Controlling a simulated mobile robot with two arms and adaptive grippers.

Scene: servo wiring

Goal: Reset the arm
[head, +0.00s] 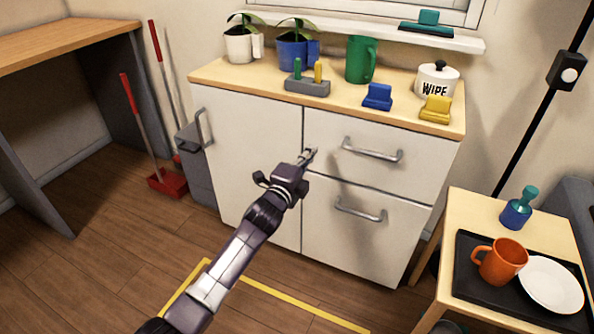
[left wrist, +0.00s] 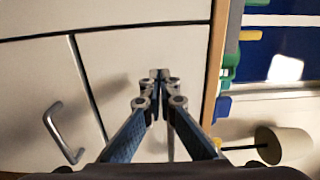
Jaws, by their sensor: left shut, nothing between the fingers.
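My left arm reaches in from the bottom left in the head view, and its gripper (head: 309,154) is in front of the white cabinet (head: 248,165), near the seam between the door and the drawers. The fingers are shut and empty. In the left wrist view the fingertips (left wrist: 159,75) meet in front of the pale cabinet front, and a drawer or door handle (left wrist: 62,133) shows at the left. I cannot tell whether the tips touch the cabinet. My right gripper is not in view.
The countertop (head: 330,104) holds two potted plants, a green mug (head: 361,60), a WIPE jar (head: 436,79) and blue and yellow blocks. At right, a side table (head: 468,207) bears a black tray with an orange mug (head: 499,261). Two drawer handles (head: 372,150) stick out.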

